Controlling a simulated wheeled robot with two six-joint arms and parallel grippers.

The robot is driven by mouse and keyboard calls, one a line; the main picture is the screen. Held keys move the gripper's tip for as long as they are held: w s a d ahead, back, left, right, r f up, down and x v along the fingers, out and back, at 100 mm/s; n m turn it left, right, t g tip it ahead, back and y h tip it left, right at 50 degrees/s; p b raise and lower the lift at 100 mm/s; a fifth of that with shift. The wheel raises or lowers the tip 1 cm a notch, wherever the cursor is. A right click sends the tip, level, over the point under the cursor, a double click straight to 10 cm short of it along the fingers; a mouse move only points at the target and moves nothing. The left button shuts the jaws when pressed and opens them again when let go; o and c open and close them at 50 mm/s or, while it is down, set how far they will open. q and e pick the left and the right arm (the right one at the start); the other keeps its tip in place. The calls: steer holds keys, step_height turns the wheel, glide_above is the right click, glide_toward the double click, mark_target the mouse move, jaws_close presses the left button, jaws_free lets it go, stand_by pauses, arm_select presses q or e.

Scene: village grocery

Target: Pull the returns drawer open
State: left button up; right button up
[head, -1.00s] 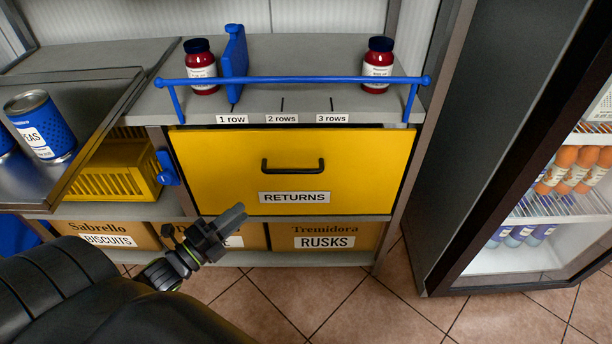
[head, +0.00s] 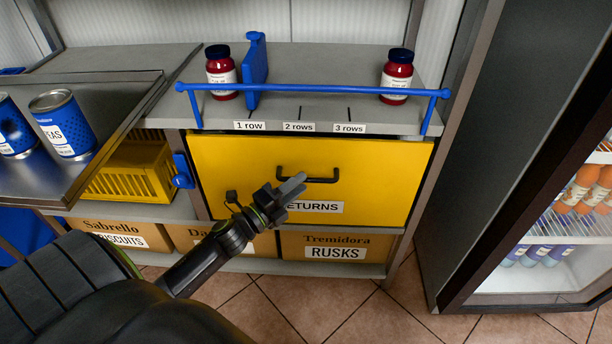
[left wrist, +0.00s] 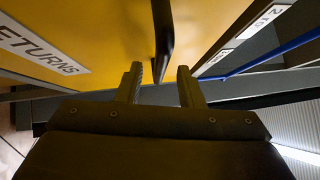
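The yellow returns drawer (head: 235,170) looks shut, its front set in the grey shelf unit. Its black bar handle (head: 322,180) is on the upper middle of the front. My left gripper (head: 292,188) is in front of the drawer by the handle's left end and covers part of the RETURNS label (head: 328,207). My right gripper is not in view.
A blue rail (head: 310,90) runs above the drawer, with red jars (head: 397,76) behind it. A metal tray with blue cans (head: 62,125) and a yellow crate (head: 130,172) are at left. A glass-door fridge (head: 545,230) stands at right. The floor (head: 350,310) in front is clear.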

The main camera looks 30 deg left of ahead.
arm_select(q)
steer(key=shift+p+x, duration=0.4)
steer(key=shift+x, duration=1.2)
jaws_close()
